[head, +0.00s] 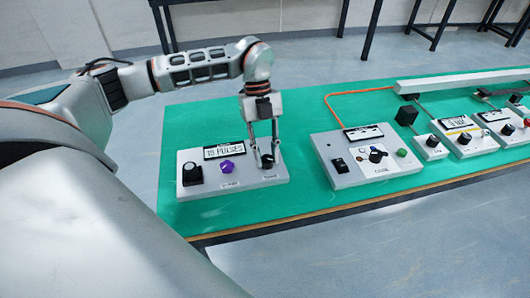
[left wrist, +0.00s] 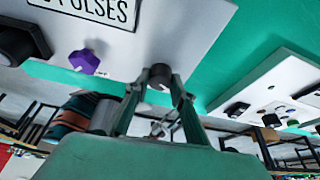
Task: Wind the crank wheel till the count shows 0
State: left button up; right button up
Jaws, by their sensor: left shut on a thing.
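A grey box (head: 275,179) stands on the green table at the left. Its sign (head: 223,150) appears to read "15 PULSES"; in the left wrist view only part of the sign (left wrist: 98,8) shows. A small dark round knob (head: 267,162) sits at the box's right end. My left gripper (head: 264,153) points down with its fingers shut on this knob; the left wrist view shows the knob (left wrist: 159,74) between the fingertips. A purple knob (head: 226,166) and a larger black knob (head: 191,174) stand to the left on the same box. Whether the held knob is the crank wheel I cannot tell.
A second grey box (head: 345,180) with knobs stands to the right, with an orange cable behind it. Several smaller boxes (head: 432,147) and a long white bar (head: 460,80) lie farther right. Bare green table (head: 300,120) separates the two boxes.

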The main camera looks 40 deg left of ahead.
pick_arm(q)
jog(key=n+p, duration=0.2)
jog(key=shift+s+r+t+p, duration=0.15)
jog(key=shift+r+t+p, duration=0.2)
jog(key=shift+t+p, duration=0.05)
jog(key=shift+n+t+h+p, duration=0.3)
jog(key=shift+n+h+p, duration=0.1)
jog(key=shift+n+p, duration=0.6)
jog(key=shift+s+f+n+t+p, duration=0.15)
jog(key=shift+n+t+p, duration=0.25)
jog(key=shift+n+p, duration=0.85)
jog(key=shift+n, duration=0.05)
jog(key=shift+f+n+t+p, duration=0.15)
jog(key=shift+n+t+p, duration=0.35)
jog(key=shift+n+p, duration=0.6)
jog(key=shift+f+n, duration=0.1)
jog(key=shift+n, duration=0.3)
pick_arm(e)
notch_tip(320, 180, up, 10)
jog(key=a, duration=0.1)
jog(key=shift+w+a+f+y, duration=0.15)
jog(key=shift+w+a+y, duration=0.05)
jog(key=shift+a+y, duration=0.1)
jog(key=shift+d, duration=0.1)
jog(key=shift+s+f, duration=0.15)
jog(key=shift+f, duration=0.15)
